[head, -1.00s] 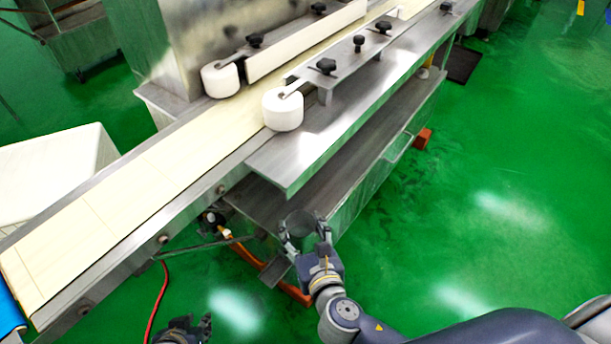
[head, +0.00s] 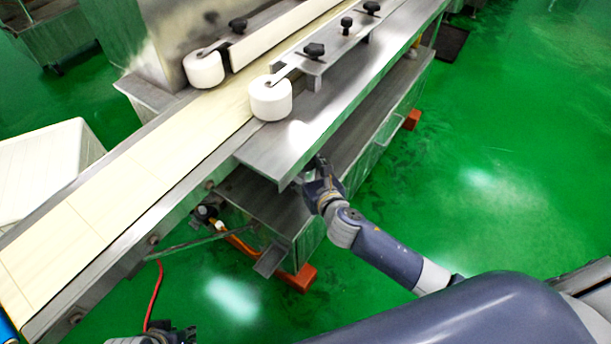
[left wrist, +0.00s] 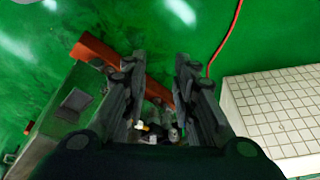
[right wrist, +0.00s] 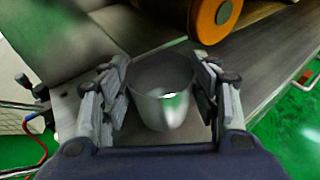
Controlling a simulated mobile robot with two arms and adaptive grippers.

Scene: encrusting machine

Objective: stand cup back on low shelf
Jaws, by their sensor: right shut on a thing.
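The cup (right wrist: 163,95) is a grey metal cup, seen in the right wrist view between the fingers of my right gripper (right wrist: 165,85). The fingers are shut on its two sides. In the head view my right gripper (head: 312,178) is at the front edge of the upper plate, over the low shelf (head: 262,205), and the cup is largely hidden there. The grey shelf surface (right wrist: 265,85) lies behind the cup in the right wrist view; I cannot tell whether they touch. My left gripper (left wrist: 157,70) is open and empty, low at the bottom edge of the head view (head: 168,332).
The upper steel plate (head: 275,150) overhangs the low shelf. An orange-rimmed roller (right wrist: 215,18) is close above the cup in the right wrist view. The conveyor belt (head: 110,190) runs diagonally. A red hose (head: 155,295) hangs at left. Green floor at right is clear.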

